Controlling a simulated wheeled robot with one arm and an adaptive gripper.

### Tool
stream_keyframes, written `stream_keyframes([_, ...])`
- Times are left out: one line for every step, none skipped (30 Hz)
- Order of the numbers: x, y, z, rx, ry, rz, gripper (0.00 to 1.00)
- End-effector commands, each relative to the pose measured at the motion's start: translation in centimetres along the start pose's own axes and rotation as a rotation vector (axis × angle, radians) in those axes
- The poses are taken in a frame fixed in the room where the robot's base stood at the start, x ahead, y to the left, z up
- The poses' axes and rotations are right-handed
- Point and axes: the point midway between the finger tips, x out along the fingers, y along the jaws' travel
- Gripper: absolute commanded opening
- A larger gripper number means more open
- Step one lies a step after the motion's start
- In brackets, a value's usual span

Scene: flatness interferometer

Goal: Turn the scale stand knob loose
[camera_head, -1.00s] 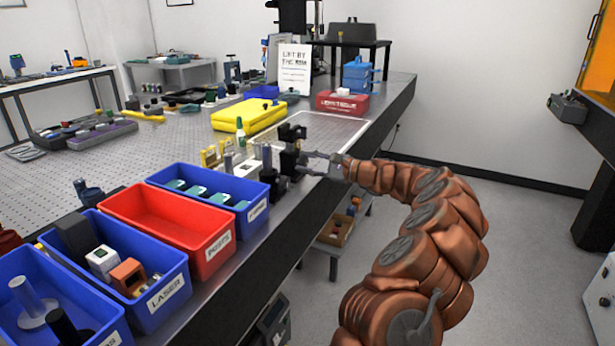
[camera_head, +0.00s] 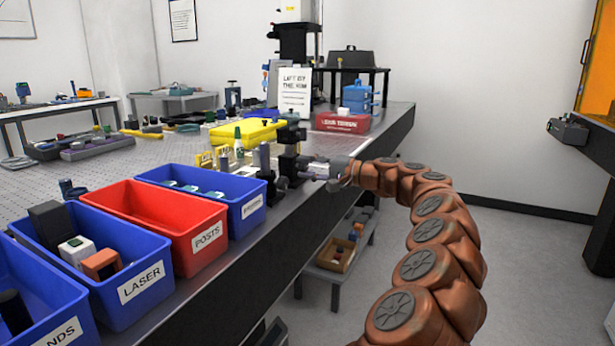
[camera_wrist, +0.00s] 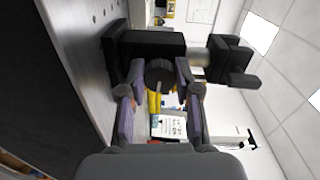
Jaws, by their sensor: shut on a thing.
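The scale stand (camera_head: 289,160) is a black upright with a dark block near its top, on the near edge of the table. In the wrist view its black body (camera_wrist: 150,42) lies sideways. The dark round knob (camera_wrist: 160,71) projects from it toward the camera. My gripper (camera_wrist: 160,88) is shut on the knob, one finger on each side. In the head view my gripper (camera_head: 312,171) reaches the stand from the right. The knob is too small and too covered to make out there. Its degree of looseness cannot be seen.
A blue bin (camera_head: 246,199), a red posts bin (camera_head: 206,238) and a blue laser bin (camera_head: 140,290) line the table's near edge. A yellow case (camera_head: 256,131) and a red box (camera_head: 343,123) lie farther back. The floor (camera_head: 530,260) right of my arm is clear.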

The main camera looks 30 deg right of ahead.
Motion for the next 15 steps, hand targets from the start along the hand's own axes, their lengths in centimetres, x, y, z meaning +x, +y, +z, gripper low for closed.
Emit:
stream_keyframes([0.11,0.37,0.14,-0.013,-0.004,0.003,0.00])
stream_keyframes([0.11,0.35,0.15,-0.019,-0.004,0.003,0.00])
stream_keyframes([0.12,0.33,0.16,-0.026,-0.004,0.003,0.00])
stream_keyframes([0.12,0.31,0.16,-0.031,-0.004,0.003,0.00])
stream_keyframes([0.12,0.30,0.16,-0.035,-0.004,0.003,0.00])
stream_keyframes([0.12,0.27,0.16,-0.039,-0.004,0.004,0.00])
stream_keyframes([0.12,0.26,0.16,-0.042,-0.004,0.004,0.00])
stream_keyframes([0.11,0.24,0.16,-0.044,-0.004,0.004,0.00])
stream_keyframes([0.11,0.23,0.15,-0.045,-0.004,0.004,0.00])
stream_keyframes([0.11,0.22,0.15,-0.046,-0.004,0.004,0.00])
stream_keyframes([0.11,0.21,0.14,-0.046,-0.004,0.004,0.00])
stream_keyframes([0.11,0.20,0.14,-0.046,-0.004,0.004,0.00])
stream_keyframes([0.11,0.21,0.14,-0.046,-0.004,0.004,0.00])
stream_keyframes([0.11,0.20,0.15,-0.046,-0.004,0.004,0.00])
stream_keyframes([0.11,0.20,0.14,-0.046,-0.004,0.004,0.00])
